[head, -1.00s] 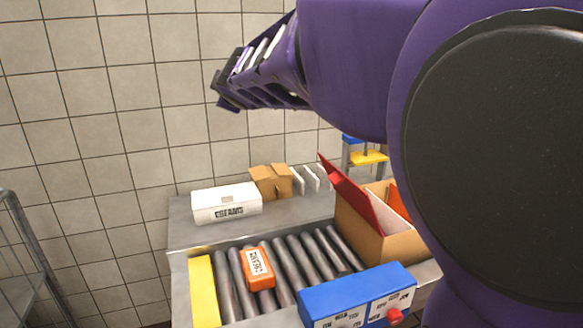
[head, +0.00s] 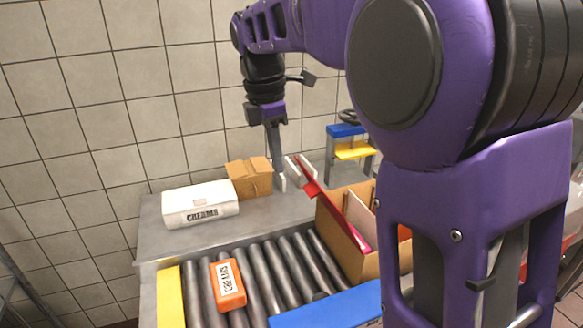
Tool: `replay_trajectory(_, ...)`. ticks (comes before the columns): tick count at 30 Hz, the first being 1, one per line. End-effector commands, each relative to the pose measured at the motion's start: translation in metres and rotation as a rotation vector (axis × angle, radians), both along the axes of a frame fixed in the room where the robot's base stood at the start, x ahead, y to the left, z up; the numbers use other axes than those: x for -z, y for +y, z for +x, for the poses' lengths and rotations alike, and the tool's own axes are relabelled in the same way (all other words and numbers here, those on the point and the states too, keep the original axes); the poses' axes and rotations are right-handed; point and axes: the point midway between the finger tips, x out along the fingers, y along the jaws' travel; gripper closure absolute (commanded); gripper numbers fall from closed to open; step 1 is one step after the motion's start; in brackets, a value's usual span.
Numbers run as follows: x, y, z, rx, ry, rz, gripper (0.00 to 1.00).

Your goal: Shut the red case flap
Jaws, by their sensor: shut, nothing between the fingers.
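The cardboard case (head: 352,250) stands at the right end of the rollers. Its red flap (head: 317,189) is raised on the left side, tilting up and to the left, so the case is open at the top. An inner divider and something pink-red show inside. My gripper (head: 277,180) points down just left of the flap's upper end, above the back of the table. Its fingers look together with nothing between them. I cannot tell whether it touches the flap. My arm hides part of the case's right side.
A white "CREAMS" box (head: 200,205) and a small brown carton (head: 250,177) stand on the metal table (head: 165,240) left of the gripper. An orange box (head: 228,285) lies on the rollers (head: 290,265). A blue-and-yellow stand (head: 350,148) is behind the case.

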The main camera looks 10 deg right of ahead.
Motion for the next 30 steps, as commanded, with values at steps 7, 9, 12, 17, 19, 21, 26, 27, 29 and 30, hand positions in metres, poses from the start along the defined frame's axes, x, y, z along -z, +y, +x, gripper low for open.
replay_trajectory(7,0.035,-0.004,-0.001,-0.003,0.009,-0.001,1.00)
replay_trajectory(9,0.050,-0.006,0.000,-0.002,0.009,-0.001,1.00)
replay_trajectory(12,0.072,-0.008,0.000,-0.003,0.009,-0.002,1.00)
replay_trajectory(17,0.103,-0.012,0.002,-0.001,0.007,-0.002,1.00)
replay_trajectory(19,0.091,-0.024,0.006,0.002,0.000,-0.001,1.00)
replay_trajectory(21,0.087,-0.033,0.008,0.001,0.002,-0.001,1.00)
replay_trajectory(26,0.082,-0.044,0.011,0.000,0.003,-0.001,1.00)
replay_trajectory(27,0.081,-0.045,0.011,0.000,0.003,-0.001,1.00)
replay_trajectory(29,0.080,-0.046,0.012,-0.001,0.003,-0.001,1.00)
replay_trajectory(30,0.080,-0.047,0.012,-0.001,0.003,-0.001,1.00)
